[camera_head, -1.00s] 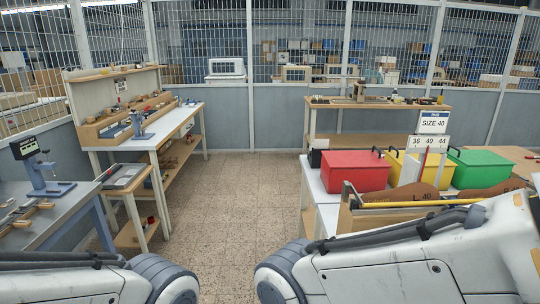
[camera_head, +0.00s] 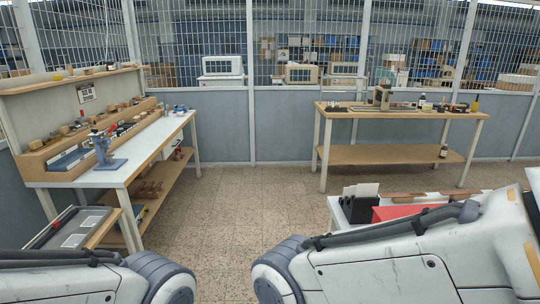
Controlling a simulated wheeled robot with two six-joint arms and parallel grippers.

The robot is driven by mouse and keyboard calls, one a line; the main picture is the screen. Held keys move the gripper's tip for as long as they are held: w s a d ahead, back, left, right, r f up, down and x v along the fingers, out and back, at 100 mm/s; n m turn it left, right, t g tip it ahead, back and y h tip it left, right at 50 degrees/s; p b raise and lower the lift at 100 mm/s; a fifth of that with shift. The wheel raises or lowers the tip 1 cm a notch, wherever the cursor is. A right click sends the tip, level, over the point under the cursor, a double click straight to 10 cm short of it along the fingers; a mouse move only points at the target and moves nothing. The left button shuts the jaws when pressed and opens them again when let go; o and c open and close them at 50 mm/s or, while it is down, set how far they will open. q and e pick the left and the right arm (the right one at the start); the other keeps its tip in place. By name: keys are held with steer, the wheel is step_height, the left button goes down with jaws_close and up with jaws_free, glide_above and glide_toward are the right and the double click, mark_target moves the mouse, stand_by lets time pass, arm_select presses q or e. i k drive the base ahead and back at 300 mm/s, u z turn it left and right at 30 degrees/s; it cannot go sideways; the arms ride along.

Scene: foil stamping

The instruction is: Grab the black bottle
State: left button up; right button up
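A small dark bottle with a pale label (camera_head: 443,151) stands on the lower shelf of the far workbench (camera_head: 340,154), toward its right. At this distance I cannot tell which is the black bottle. Both of my arms show at the bottom of the view, but neither gripper is in view. Both bottles are well beyond my arms.
A long white-topped bench (camera_head: 145,150) with wooden racks runs along the left. A low table with a red bin (camera_head: 400,212) is at the lower right, partly behind my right arm. Tiled floor (camera_head: 255,190) is clear between them. A mesh fence stands behind.

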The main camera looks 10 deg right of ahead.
mark_target(423, 99)
steer(key=i, duration=4.95)
steer(key=z, duration=1.7)
steer(key=i, duration=1.9)
steer(key=z, duration=0.55)
steer(key=i, duration=1.65)
